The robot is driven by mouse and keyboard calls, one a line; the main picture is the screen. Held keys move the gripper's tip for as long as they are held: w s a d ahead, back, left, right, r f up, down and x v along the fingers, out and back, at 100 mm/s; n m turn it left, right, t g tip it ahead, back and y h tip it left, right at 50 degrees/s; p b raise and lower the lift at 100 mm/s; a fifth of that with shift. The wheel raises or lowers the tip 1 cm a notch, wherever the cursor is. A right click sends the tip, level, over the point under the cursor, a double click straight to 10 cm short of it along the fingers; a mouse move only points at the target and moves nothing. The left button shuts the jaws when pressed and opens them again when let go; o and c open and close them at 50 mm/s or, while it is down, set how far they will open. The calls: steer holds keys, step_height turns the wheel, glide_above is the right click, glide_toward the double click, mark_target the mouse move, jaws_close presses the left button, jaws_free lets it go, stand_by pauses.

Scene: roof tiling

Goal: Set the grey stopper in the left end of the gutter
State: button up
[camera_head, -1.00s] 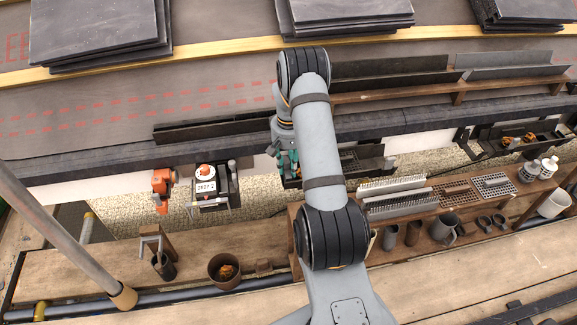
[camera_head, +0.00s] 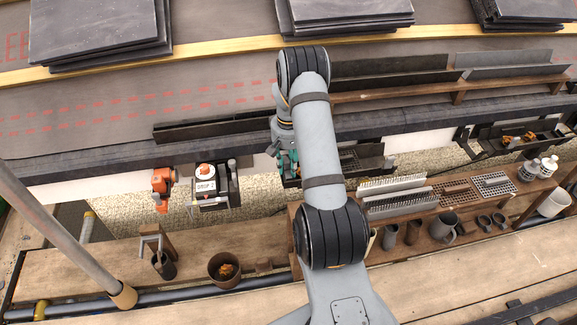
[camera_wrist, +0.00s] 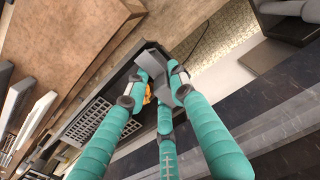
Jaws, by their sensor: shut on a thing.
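My gripper (camera_head: 286,166) shows as teal fingers low at the roof edge, partly hidden behind my own arm in the head view. In the wrist view my gripper (camera_wrist: 164,72) has its teal fingers closed around a grey angular piece, the grey stopper (camera_wrist: 153,62). The stopper is hidden by the fingers and arm in the head view. I cannot tell whether the stopper touches the gutter.
A gutter piece with orange leaves (camera_head: 515,136) hangs at the right. A box marked DROP 2 (camera_head: 211,188) and an orange tool (camera_head: 162,188) are left of my gripper. The wooden bench holds a rusty pot (camera_head: 224,270), a mug (camera_head: 443,227) and guard strips (camera_head: 395,193).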

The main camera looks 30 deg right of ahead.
stand_by(0.3)
steer(key=o, duration=1.1)
steer(key=shift+c, duration=0.2)
steer(key=o, duration=0.4)
steer(key=shift+r, duration=0.1)
steer(key=shift+r+p, duration=3.7)
steer(key=shift+r, duration=0.7)
step_height(320, 180, down, 8)
steer(key=b, duration=0.6)
